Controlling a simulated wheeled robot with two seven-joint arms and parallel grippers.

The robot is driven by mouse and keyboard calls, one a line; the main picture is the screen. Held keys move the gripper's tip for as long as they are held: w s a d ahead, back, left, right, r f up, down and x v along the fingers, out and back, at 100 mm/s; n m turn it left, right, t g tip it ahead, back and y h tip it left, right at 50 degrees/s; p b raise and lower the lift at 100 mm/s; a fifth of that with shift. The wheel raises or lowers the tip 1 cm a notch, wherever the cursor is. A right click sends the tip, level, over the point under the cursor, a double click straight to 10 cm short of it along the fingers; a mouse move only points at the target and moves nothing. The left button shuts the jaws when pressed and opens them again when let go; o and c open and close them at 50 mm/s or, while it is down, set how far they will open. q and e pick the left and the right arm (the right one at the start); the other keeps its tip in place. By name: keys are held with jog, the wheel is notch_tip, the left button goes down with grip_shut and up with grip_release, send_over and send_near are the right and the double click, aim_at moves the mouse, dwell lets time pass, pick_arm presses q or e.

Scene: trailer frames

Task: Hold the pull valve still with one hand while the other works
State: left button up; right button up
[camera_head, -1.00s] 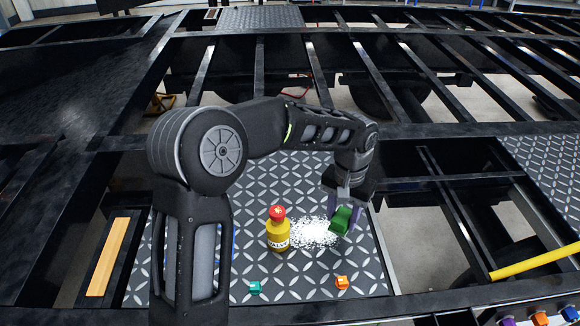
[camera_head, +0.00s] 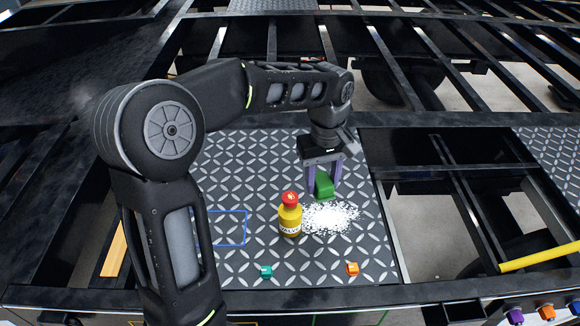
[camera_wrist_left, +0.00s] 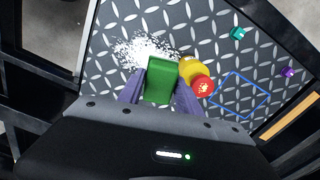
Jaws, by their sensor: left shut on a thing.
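The pull valve is a yellow bottle-shaped body (camera_head: 290,220) with a red knob on top and "VALVE" lettering. It stands upright on the diamond-pattern plate (camera_head: 240,165). It also shows in the left wrist view (camera_wrist_left: 190,69), right of my gripper, with its red knob (camera_wrist_left: 203,86) towards the camera. My left gripper (camera_head: 323,178) is behind and slightly right of the valve, apart from it. It is shut on a green block (camera_head: 324,186); in the left wrist view the green block (camera_wrist_left: 161,80) sits between the purple fingers. My right gripper is not in view.
White speckled powder (camera_head: 330,217) lies right of the valve. A teal piece (camera_head: 266,271) and an orange piece (camera_head: 352,268) lie near the plate's front edge. A blue outline (camera_head: 228,228) marks the plate at left. Open frame gaps and a yellow bar (camera_head: 540,257) are at right.

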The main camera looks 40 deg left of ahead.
pick_arm(q)
jog(key=s+a+r+n, duration=0.1)
jog(key=s+n, duration=0.1)
jog(key=n, duration=0.1)
jog(key=s+a+r+n, duration=0.2)
jog(key=n, duration=0.1)
jog(key=s+a+r+n, duration=0.1)
jog(key=a+r+n, duration=0.1)
jog(key=n, duration=0.1)
jog(key=shift+s+r, duration=0.15)
jog(key=shift+s, duration=0.25)
jog(key=shift+d, duration=0.1)
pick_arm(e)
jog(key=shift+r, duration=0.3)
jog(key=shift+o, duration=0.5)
